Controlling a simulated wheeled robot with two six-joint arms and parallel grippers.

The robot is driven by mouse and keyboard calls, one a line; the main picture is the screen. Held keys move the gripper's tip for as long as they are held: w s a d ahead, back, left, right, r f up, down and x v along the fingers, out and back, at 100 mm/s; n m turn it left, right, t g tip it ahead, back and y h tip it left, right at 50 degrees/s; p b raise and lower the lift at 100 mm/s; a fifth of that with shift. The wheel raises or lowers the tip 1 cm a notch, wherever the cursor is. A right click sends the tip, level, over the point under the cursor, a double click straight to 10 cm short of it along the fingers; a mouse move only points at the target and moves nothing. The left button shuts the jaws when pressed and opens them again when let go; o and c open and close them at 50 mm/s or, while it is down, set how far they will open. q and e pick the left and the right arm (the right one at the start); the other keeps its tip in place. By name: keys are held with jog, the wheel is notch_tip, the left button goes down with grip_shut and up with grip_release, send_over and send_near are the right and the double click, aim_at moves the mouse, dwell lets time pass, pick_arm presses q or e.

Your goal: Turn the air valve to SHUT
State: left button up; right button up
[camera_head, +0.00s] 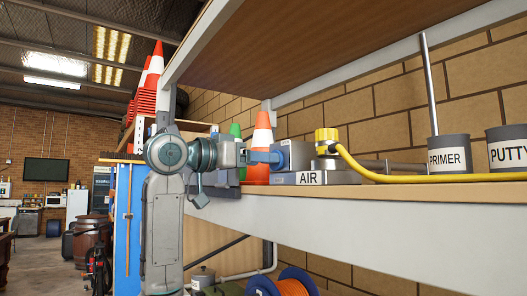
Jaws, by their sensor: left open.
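The air valve sits on the shelf, on a grey base with a white AIR label (309,178). Its blue body (296,154) stands on the left part of the base. A yellow fitting (327,136) rises at the right of the base, with a yellow hose leading off. My left gripper (268,157) is at the left side of the blue body, open, with its fingertips close to it. I cannot tell whether they touch. The valve's handle position and any SHUT mark cannot be made out. My right gripper is not in view.
PRIMER (449,155) and PUTTY (508,150) tins stand at the right. An orange cone (262,135) is behind my gripper. An upper shelf (300,50) hangs above. An orange reel (290,286) is below.

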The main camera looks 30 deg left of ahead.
pick_arm(q)
jog(key=shift+x, duration=0.9)
jog(key=shift+s+a, duration=0.1)
jog(key=shift+c, duration=0.4)
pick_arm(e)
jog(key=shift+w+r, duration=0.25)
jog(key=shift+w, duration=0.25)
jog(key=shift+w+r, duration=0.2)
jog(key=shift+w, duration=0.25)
pick_arm(q)
jog(key=c, duration=0.9)
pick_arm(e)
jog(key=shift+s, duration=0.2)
